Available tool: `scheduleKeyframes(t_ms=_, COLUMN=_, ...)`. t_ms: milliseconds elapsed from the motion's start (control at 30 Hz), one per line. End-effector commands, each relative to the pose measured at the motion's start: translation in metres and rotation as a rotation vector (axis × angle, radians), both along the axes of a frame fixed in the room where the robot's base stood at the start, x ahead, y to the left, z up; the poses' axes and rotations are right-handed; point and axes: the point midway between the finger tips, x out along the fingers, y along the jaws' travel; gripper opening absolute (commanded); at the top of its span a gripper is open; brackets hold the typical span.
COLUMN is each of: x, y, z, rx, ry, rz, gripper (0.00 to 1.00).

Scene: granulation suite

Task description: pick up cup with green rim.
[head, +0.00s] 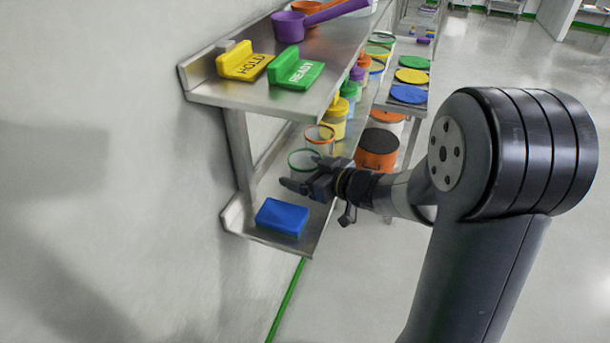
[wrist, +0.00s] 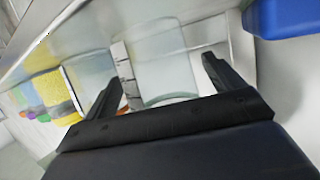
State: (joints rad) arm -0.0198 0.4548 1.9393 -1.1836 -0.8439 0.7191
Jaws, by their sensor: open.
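The clear cup with the green rim (head: 304,156) stands on the lower shelf, just behind my gripper in the head view, which hides part of its lower body. My gripper (head: 308,180) reaches in from the right, over the shelf. In the wrist view a clear cup (wrist: 162,62) is ahead, in line with the gap between the two open black fingers (wrist: 160,78); its rim colour does not show there. The fingers are apart and hold nothing. I cannot tell whether the fingertips are beside the cup or still short of it.
A cup with an orange rim (head: 320,133) stands close behind. A blue block (head: 282,217) lies at the shelf's near end. An orange tub with a black lid (head: 376,150) is to the right. The upper shelf (head: 222,92) overhangs, carrying the yellow (head: 243,62) and green signs (head: 296,70).

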Motion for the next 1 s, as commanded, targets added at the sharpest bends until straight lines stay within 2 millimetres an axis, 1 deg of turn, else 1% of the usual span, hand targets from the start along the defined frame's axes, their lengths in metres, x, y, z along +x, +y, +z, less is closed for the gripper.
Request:
scheduleKeyframes(t_ms=267, x=0.0027, y=0.0025, z=-0.0011, rx=0.000, ry=0.000, rz=-0.001, gripper=0.88)
scheduleKeyframes(t_ms=833, x=0.0025, y=0.0024, z=-0.0010, rx=0.000, ry=0.000, rz=-0.001, gripper=0.42)
scheduleKeyframes(t_ms=1000, x=0.0025, y=0.0024, z=-0.0009, rx=0.000, ry=0.000, rz=-0.001, gripper=0.41)
